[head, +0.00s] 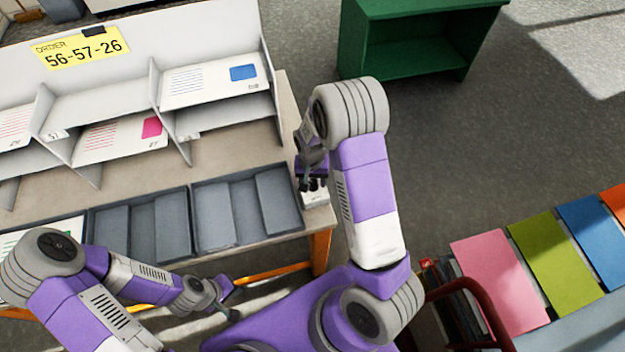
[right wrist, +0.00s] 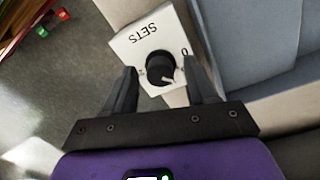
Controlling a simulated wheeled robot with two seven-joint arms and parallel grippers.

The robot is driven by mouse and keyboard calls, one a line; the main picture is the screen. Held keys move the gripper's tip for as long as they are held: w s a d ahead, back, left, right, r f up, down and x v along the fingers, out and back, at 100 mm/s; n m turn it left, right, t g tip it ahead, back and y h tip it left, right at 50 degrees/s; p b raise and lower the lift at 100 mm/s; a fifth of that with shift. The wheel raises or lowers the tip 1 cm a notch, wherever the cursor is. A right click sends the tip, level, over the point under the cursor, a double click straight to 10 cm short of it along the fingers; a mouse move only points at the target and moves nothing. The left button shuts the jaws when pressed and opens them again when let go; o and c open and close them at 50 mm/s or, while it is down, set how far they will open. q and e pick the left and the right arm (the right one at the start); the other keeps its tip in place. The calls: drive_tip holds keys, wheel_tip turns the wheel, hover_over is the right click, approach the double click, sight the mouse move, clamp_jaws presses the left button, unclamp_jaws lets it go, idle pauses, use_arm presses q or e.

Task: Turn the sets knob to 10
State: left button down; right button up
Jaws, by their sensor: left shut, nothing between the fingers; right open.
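The sets knob (right wrist: 158,66) is black with a white pointer mark, on a white box (right wrist: 130,42) labelled SETS. In the right wrist view the label is upside down, and the pointer is toward the lower right. A partly hidden digit, like a 0, shows beside the right finger; other scale marks cannot be read. My right gripper (right wrist: 160,72) is open, with one finger on each side of the knob; contact cannot be told. In the head view the box (head: 316,198) sits at the table's right corner under my right gripper (head: 313,184). My left gripper (head: 231,298) is shut and empty near the table's front.
Grey trays (head: 240,208) line the table's front edge, left of the box. A sorter (head: 110,100) holding printed sheets stands behind them, with an order card (head: 80,48) reading 56-57-26. A green shelf (head: 415,45) and coloured panels (head: 500,275) stand to the right. Open floor lies between.

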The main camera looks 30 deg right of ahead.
drive_tip(key=shift+c, duration=0.5)
drive_tip(key=c, duration=1)
drive_tip(key=shift+o, duration=0.2)
drive_tip(key=m+p, duration=0.1)
drive_tip(key=m, duration=0.3)
drive_tip(key=m+p, duration=0.1)
drive_tip(key=m, duration=0.3)
drive_tip(key=shift+m+p, duration=0.3)
drive_tip(key=shift+p, duration=0.1)
